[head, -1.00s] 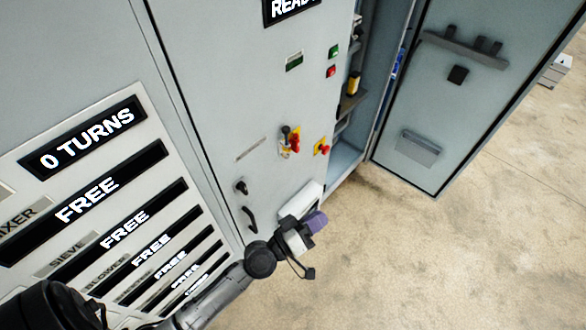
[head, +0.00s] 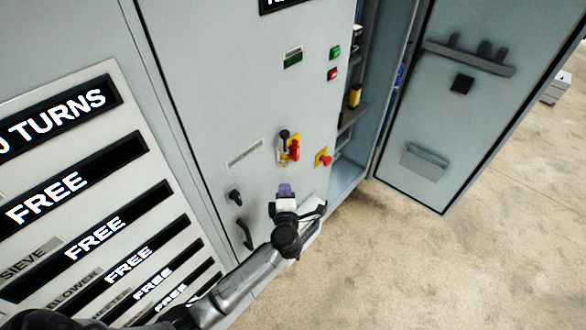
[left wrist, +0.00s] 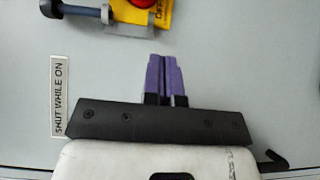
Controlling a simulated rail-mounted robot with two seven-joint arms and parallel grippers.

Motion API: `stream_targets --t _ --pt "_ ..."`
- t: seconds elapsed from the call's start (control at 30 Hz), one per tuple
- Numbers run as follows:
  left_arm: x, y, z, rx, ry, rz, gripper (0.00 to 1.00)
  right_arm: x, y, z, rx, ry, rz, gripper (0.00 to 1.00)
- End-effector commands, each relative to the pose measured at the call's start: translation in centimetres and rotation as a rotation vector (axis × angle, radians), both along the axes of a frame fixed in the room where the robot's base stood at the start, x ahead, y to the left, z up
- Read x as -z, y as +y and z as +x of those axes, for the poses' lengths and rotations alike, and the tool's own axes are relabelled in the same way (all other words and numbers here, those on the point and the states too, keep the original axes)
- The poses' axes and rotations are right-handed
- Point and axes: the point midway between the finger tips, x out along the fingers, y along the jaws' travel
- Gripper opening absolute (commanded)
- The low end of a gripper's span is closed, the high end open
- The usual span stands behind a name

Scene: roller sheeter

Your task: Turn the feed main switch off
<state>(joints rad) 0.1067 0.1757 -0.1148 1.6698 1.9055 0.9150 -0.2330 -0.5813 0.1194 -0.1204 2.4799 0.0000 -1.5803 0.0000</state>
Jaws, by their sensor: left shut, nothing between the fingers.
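The main switch (head: 293,150) is a red rotary handle on a yellow plate on the grey cabinet door, with a dark lever with a round knob (head: 284,134) beside it on the left. In the left wrist view the red handle (left wrist: 143,3) shows only partly at the top edge, with the grey-blue lever (left wrist: 78,12) to its left. My left gripper (head: 285,188) is just below the switch, apart from it. Its purple fingers (left wrist: 164,78) are together and empty, pointing toward the switch. My right gripper is not in view.
A red button on a yellow plate (head: 323,158) sits right of the switch. Green (head: 335,52) and red (head: 332,74) buttons are above. A black door handle (head: 245,233) is lower left. An open cabinet door (head: 440,110) stands at right.

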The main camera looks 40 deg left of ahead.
Motion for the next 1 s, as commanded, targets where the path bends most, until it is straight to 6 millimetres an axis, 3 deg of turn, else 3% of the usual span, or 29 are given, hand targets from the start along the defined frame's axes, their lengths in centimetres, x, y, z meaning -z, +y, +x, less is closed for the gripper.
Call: stream_targets --t 0.33,0.6,1.0 --pt "-0.1 4.6 4.6 -0.001 -0.001 0.004 0.0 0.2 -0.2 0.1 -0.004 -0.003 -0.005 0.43" --pt "0.0 4.3 7.6 0.001 -0.001 0.002 0.0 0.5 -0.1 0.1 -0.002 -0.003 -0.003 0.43" --pt "0.0 4.2 8.4 0.001 -0.001 0.001 0.0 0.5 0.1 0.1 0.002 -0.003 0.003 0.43"
